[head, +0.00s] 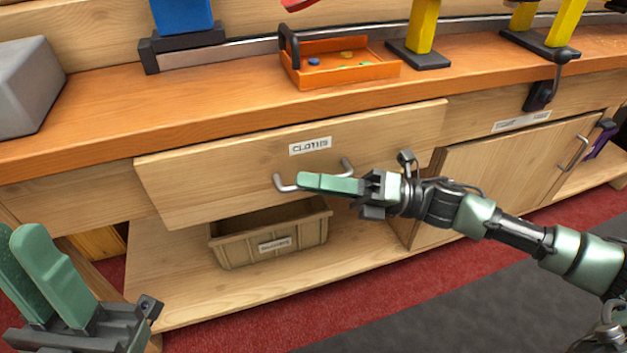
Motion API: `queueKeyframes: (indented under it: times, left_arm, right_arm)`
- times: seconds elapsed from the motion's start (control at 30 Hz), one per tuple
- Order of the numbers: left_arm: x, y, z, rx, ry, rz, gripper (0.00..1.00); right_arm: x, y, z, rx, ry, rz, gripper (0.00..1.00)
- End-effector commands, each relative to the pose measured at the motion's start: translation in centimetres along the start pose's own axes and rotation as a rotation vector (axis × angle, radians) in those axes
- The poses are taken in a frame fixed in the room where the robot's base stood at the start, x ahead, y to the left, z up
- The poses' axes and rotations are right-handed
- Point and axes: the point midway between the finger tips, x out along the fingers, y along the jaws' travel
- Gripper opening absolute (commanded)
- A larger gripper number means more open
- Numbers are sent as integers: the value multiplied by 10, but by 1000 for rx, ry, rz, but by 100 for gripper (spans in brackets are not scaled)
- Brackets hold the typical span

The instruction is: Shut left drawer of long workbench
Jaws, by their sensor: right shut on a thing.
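The left drawer (220,177) of the long workbench has a wooden front labelled "CLOTHS" and a grey bar handle (286,184). Its front stands out from the bench frame, so it is partly open; its inside is hidden under the worktop (200,115). My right gripper (318,183) reaches in from the right and is shut on the handle, covering the middle of the bar. My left gripper (40,262) is at the bottom left, its green fingers apart and empty, away from the drawer.
A labelled wooden bin (270,248) stands on the shelf below the drawer. A cupboard door (500,175) is at the right. On the worktop are a grey block (30,85), an orange tray (345,75) with small pieces, and yellow-posted tools (422,30). Red carpet (240,325) lies in front.

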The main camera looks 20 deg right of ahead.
Motion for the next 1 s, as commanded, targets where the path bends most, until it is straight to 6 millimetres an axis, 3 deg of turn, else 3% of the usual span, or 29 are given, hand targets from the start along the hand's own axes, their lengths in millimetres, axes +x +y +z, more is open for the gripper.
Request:
queueKeyframes:
  times: [0.87,1.0]
  left_arm:
    - [0,0,0,1,1,0,20]
    - [-2,0,0,1,1,0,20]
  right_arm:
    - [0,0,0,0,1,-1,0]
    - [2,-6,7,-4,-2,0,0]
